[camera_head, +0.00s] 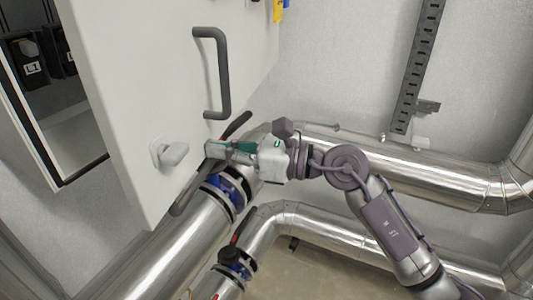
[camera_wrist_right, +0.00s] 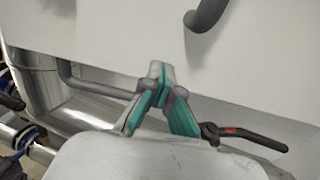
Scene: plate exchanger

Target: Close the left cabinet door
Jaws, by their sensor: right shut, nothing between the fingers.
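The white cabinet door (camera_head: 145,85) stands open at the left of the head view. It has a dark grey bar handle (camera_head: 222,75) and a pale turn latch (camera_head: 170,152). The open cabinet (camera_head: 65,145) shows its dark interior behind the door's left side. My right gripper (camera_head: 212,147) is shut and empty, in front of the door's lower part, below the handle. In the right wrist view, the shut fingertips (camera_wrist_right: 160,72) overlap the door's lower area (camera_wrist_right: 120,45); I cannot tell whether they touch it. My left gripper is out of view.
Shiny metal pipes (camera_head: 430,180) run below and behind my right arm. A valve with a blue body (camera_head: 228,187) and a dark lever lies close under the gripper. A perforated metal rail (camera_head: 415,70) is on the wall at the right.

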